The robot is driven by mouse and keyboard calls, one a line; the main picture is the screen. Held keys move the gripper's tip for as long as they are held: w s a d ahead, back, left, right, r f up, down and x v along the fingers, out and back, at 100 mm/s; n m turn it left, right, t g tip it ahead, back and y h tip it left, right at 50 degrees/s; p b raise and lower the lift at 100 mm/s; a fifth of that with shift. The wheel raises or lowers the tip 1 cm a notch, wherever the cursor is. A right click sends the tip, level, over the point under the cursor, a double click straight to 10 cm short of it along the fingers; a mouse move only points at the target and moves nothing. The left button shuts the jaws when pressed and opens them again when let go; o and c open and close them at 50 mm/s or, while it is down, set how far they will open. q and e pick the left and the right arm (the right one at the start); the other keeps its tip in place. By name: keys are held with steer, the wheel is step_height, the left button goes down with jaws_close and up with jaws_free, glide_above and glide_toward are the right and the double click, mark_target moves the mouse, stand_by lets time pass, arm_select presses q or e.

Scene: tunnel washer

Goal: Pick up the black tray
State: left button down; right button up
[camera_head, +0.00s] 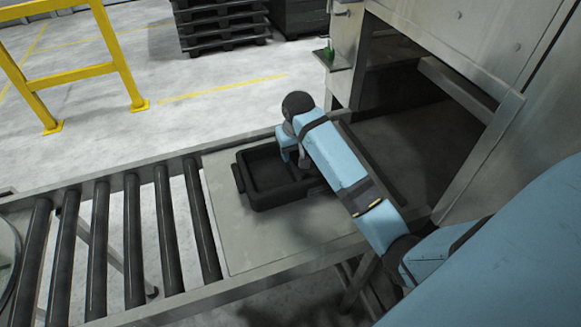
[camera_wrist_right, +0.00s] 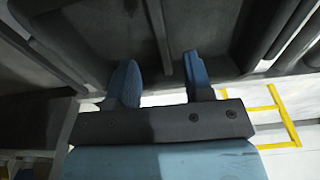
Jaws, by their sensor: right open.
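The black tray (camera_head: 283,198) is a shallow open box lying flat on a grey metal plate at the end of the roller conveyor. A tab sticks out on its left side, and my right arm hides its right part. My right gripper (camera_head: 291,154) is at the tray's far side, over or near the far rim. In the right wrist view its two blue fingers (camera_wrist_right: 161,84) are apart. A dark surface, apparently the tray (camera_wrist_right: 90,35), fills the space beyond them, with a narrow ridge in line with the gap. Contact cannot be told. My left gripper is not in view.
Black rollers (camera_head: 132,240) run left of the metal plate (camera_head: 290,240). The washer's metal housing and dark opening (camera_head: 420,130) stand at the right. A yellow barrier (camera_head: 75,75) and black pallets (camera_head: 222,25) are at the back. The plate's near part is clear.

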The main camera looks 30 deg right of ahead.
mark_target(292, 165)
step_height(292, 165, down, 2)
steer(key=shift+w+f, duration=0.15)
steer(key=shift+f, duration=0.05)
steer(key=shift+w+d+f+p, duration=0.1)
steer(key=shift+w+f+p, duration=0.15)
steer(key=shift+f, duration=0.7)
steer(key=shift+w+d+f+p, duration=0.1)
steer(key=shift+w+f+p, duration=0.2)
steer(key=shift+f, duration=0.65)
steer(key=shift+w+d+f+p, duration=0.1)
steer(key=shift+w+f, duration=0.25)
steer(key=shift+f, duration=0.6)
steer(key=shift+r, duration=0.1)
jaws_close()
